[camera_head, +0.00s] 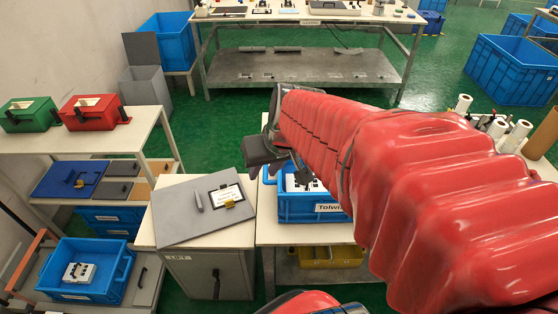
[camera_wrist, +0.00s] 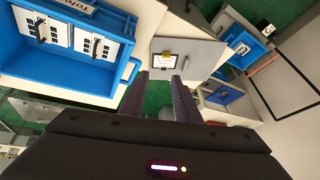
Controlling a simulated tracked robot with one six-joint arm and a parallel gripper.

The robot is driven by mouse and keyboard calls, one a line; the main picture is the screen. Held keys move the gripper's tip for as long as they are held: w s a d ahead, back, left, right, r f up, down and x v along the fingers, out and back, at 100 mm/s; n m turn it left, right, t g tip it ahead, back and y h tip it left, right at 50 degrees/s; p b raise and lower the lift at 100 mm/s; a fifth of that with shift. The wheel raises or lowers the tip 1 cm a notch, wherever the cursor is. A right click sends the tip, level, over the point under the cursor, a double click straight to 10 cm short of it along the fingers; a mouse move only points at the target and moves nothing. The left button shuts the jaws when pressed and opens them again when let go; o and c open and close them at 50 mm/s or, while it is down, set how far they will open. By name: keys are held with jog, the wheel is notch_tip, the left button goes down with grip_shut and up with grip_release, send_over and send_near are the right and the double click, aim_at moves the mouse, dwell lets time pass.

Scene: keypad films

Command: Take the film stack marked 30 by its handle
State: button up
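A blue crate (camera_head: 290,209) with a partly hidden label starting "Tolw" stands on the near table and holds white film stacks (camera_head: 300,183). My arm partly covers them. In the wrist view the crate (camera_wrist: 20,65) is at the upper left. Two white stacks with black keypad squares and dark handles show in it, one on the left (camera_wrist: 58,32) and one on the right (camera_wrist: 104,50). I cannot read a 30 on either. My gripper (camera_head: 268,160) hangs above the crate's left end. In the wrist view my gripper (camera_wrist: 162,82) is open and empty, with green floor between its fingers.
Another blue crate (camera_head: 113,280) with a white keypad piece (camera_head: 78,272) stands lower left. White rolls (camera_head: 498,127) stand to the right.

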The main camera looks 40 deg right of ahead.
jog(key=d+f+m, duration=0.1)
jog(key=d+f, duration=0.2)
jog(key=d, duration=0.3)
jog(key=d+f+m, duration=0.2)
jog(key=d+f, duration=0.1)
jog(key=d, duration=0.3)
jog(key=w+d+f+m, duration=0.1)
jog(key=d+f, duration=0.2)
jog(key=d, duration=0.4)
jog(key=shift+f+h, duration=0.2)
jog(key=shift+h, duration=0.2)
jog(key=shift+d, duration=0.1)
jog(key=shift+x, duration=4)
jog(key=shift+f, duration=0.35)
jog(key=shift+w, duration=0.1)
jog(key=shift+d+x, duration=0.2)
jog(key=shift+x, duration=2.35)
jog(key=shift+c, duration=0.4)
